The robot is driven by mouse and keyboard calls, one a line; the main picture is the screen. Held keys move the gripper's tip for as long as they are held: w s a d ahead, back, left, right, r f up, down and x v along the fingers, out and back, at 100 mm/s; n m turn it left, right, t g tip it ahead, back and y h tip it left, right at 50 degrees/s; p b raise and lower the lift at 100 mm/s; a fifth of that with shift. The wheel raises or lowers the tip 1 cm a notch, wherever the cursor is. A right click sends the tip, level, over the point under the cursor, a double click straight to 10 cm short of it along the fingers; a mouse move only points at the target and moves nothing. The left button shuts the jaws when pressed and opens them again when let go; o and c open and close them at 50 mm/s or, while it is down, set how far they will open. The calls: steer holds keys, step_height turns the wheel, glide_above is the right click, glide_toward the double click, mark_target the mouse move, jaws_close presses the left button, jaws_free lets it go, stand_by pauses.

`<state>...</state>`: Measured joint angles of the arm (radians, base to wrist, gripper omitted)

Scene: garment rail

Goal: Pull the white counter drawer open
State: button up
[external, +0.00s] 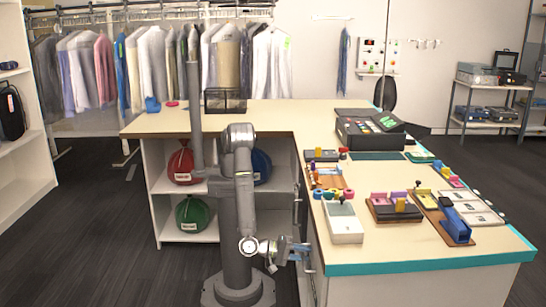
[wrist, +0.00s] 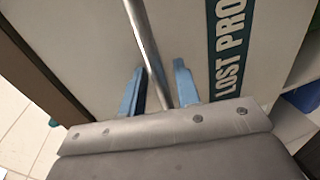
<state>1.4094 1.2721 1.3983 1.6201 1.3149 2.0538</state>
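The white drawer front (wrist: 90,50) fills much of the wrist view and carries a dark teal strip reading "LOST PRO" (wrist: 228,45). A metal bar handle (wrist: 147,45) runs down the picture in front of it. My gripper (wrist: 158,68) has its two blue fingers on either side of the bar, with a visible gap at the right finger, so it looks open around the handle. In the external view my gripper (external: 302,250) is low beside the counter's (external: 420,262) inner side. The drawer face is seen too edge-on there to judge its opening.
Shelves with a red bag (external: 181,165) and a green bag (external: 192,214) stand left of my arm. The countertop holds a white box (external: 343,222), colourful blocks and a dark register (external: 370,132). Dark floor (external: 110,240) is clear at left.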

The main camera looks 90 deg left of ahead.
jaws_close()
steer(key=shift+s, duration=0.1)
steer(key=f+v, duration=0.3)
steer(key=v, duration=1.1)
steer(key=s+f+v, duration=0.1)
steer(key=f+v, duration=0.2)
steer(key=v, duration=1.1)
steer(key=shift+s, duration=0.45)
steer(key=shift+r, duration=0.15)
jaws_free()
